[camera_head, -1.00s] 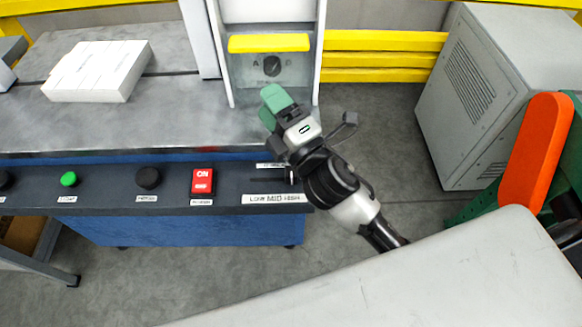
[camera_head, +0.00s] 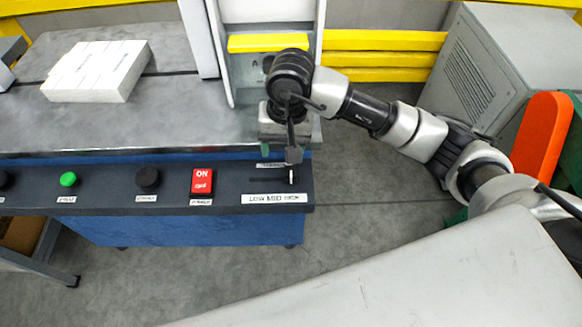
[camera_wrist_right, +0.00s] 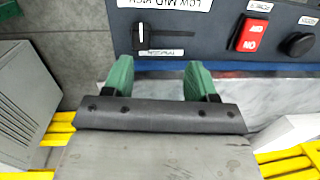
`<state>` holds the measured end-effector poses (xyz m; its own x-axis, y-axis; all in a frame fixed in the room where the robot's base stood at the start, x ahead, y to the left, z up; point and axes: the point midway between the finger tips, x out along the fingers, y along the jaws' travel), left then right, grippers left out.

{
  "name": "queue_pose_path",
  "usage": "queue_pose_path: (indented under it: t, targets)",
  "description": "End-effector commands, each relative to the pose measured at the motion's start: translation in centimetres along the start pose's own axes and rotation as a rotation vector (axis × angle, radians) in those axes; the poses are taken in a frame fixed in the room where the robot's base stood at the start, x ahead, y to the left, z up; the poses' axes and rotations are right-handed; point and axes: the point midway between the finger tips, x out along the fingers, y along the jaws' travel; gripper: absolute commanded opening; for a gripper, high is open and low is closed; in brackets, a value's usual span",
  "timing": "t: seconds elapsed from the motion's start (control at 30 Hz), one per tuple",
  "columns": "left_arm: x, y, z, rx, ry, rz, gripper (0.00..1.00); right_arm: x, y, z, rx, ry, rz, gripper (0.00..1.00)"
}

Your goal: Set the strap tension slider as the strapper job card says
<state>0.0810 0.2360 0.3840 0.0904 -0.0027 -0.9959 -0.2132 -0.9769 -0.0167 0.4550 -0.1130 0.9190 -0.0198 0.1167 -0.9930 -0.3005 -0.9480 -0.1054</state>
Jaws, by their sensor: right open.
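The strap tension slider has a dark knob (camera_head: 291,175) at the right end of its slot, above the HIGH end of the LOW MID HIGH label (camera_head: 274,198). In the right wrist view, which is turned around, the knob (camera_wrist_right: 140,35) is at the left end of the slot. My right gripper (camera_head: 282,153) points down at the panel's back edge, just behind the slider. In the wrist view its green fingers (camera_wrist_right: 160,78) are apart and empty, clear of the knob. No job card shows readably. My left gripper is out of view.
On the panel, a red ON switch (camera_head: 202,181), a black knob (camera_head: 148,178) and a green button (camera_head: 68,180) are left of the slider. White cartons (camera_head: 98,70) lie on the metal table (camera_head: 180,115). A grey cabinet (camera_head: 465,90) stands at right.

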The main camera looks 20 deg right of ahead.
Motion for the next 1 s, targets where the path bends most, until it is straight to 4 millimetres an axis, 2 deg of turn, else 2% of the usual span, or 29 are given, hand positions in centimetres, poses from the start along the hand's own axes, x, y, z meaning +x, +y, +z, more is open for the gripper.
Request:
queue_pose_path:
  t: [0.1,0.23,0.7,0.83,1.0]
  targets:
    - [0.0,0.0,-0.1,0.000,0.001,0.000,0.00,-0.6,1.4,-1.2,-0.020,0.047,0.091,0.57]
    - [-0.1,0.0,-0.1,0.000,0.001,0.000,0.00,0.2,1.8,-1.4,-0.025,0.053,0.113,0.57]
    - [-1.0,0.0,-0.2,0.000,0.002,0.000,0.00,8.2,2.6,-1.7,-0.023,0.049,0.108,0.57]
    - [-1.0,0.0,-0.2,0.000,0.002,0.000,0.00,9.5,2.7,-1.8,-0.023,0.051,0.107,0.57]
    - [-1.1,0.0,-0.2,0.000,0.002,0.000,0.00,10.1,2.8,-1.8,-0.025,0.052,0.106,0.57]
